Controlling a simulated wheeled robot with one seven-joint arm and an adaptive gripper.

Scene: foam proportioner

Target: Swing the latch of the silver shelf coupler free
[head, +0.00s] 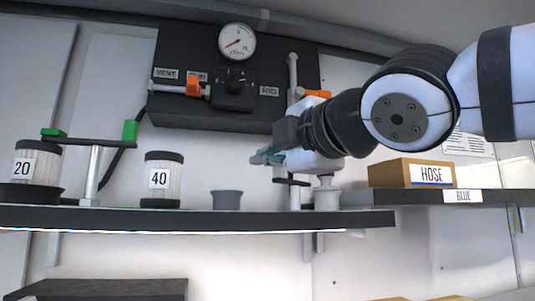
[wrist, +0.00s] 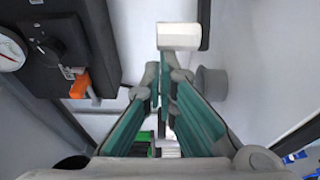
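My gripper (head: 266,157) points left in the head view, above the shelf and in front of a silver upright pipe (head: 293,75). In the wrist view its teal fingers (wrist: 163,88) come together at the tips and look shut; I see nothing clearly held. A pale grey coupler-like fitting (head: 326,194) stands on the shelf, below and right of the fingertips; my wrist partly covers its top. I cannot make out its latch. A silver post (head: 92,176) with a dark bar and green tabs stands at the left. A pale block (wrist: 180,36) lies beyond the fingertips.
The dark shelf (head: 250,219) carries jars marked 20 (head: 37,165) and 40 (head: 162,178) and a grey cup (head: 227,200). A black panel (head: 235,112) with a gauge and orange-handled levers is behind. A HOSE box (head: 410,172) sits at the right.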

